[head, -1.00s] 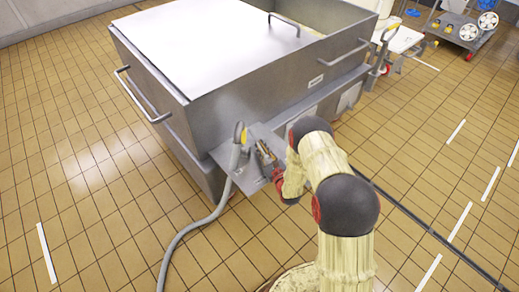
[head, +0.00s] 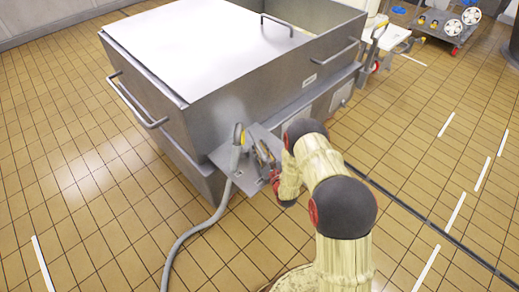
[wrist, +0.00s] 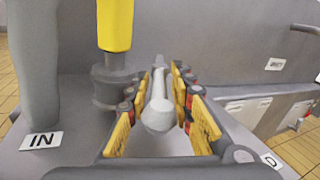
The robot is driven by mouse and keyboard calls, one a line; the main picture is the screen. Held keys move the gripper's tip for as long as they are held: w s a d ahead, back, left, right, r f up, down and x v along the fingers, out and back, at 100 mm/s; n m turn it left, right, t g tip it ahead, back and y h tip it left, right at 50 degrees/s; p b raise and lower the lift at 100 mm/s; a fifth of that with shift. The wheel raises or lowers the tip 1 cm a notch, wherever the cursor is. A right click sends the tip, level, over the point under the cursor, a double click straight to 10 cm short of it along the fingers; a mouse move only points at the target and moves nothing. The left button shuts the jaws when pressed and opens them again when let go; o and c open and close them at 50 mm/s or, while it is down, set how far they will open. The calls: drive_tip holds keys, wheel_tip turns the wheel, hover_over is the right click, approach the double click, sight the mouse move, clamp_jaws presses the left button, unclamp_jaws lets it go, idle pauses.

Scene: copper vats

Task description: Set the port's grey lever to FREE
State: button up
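The grey lever (wrist: 158,108), a light grey rod with a rounded end, stands between my gripper's fingers in the wrist view. My gripper (wrist: 160,84) is open around it, with yellow pads on both sides and narrow gaps visible beside the lever. The port is a grey metal shelf (wrist: 75,140) on the vat's side, with an "IN" label (wrist: 42,140) at left and a partly cut-off label (wrist: 271,161) at right. In the head view, my gripper (head: 264,158) is at this shelf, where my arm hides part of it. I see no readable FREE mark.
The large steel vat (head: 240,92) rises behind the shelf. A cart (head: 443,28) stands far right. Tiled floor is open to the left and right.

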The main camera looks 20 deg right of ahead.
drive_tip(key=shift+o, duration=0.7)
drive_tip(key=s, duration=0.4)
drive_tip(key=s+d, duration=0.1)
drive_tip(key=s, duration=0.7)
drive_tip(key=shift+d, duration=0.3)
drive_tip(key=shift+w, duration=0.1)
